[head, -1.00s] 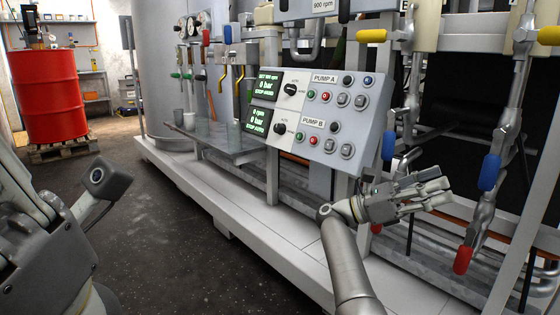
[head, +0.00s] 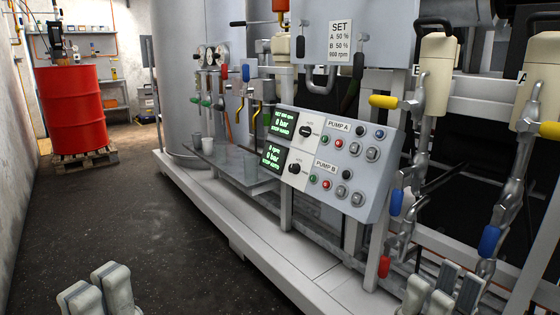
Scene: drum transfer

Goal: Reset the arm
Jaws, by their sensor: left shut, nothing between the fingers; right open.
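My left gripper (head: 97,290) shows only its grey fingers at the bottom left edge of the head view, over the dark floor. It is shut and empty. My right gripper (head: 445,293) shows its fingers at the bottom right edge, in front of the machine's base. It is open, with nothing seen in it. Both arms behind the fingers are out of the picture. Neither gripper is seen touching anything.
A pump control panel (head: 328,160) juts out at the middle. Pipes with yellow, blue and red valve handles stand at the right. A red drum (head: 72,108) stands on a wooden pallet (head: 84,157) at the back left. The dark floor (head: 130,220) between is clear.

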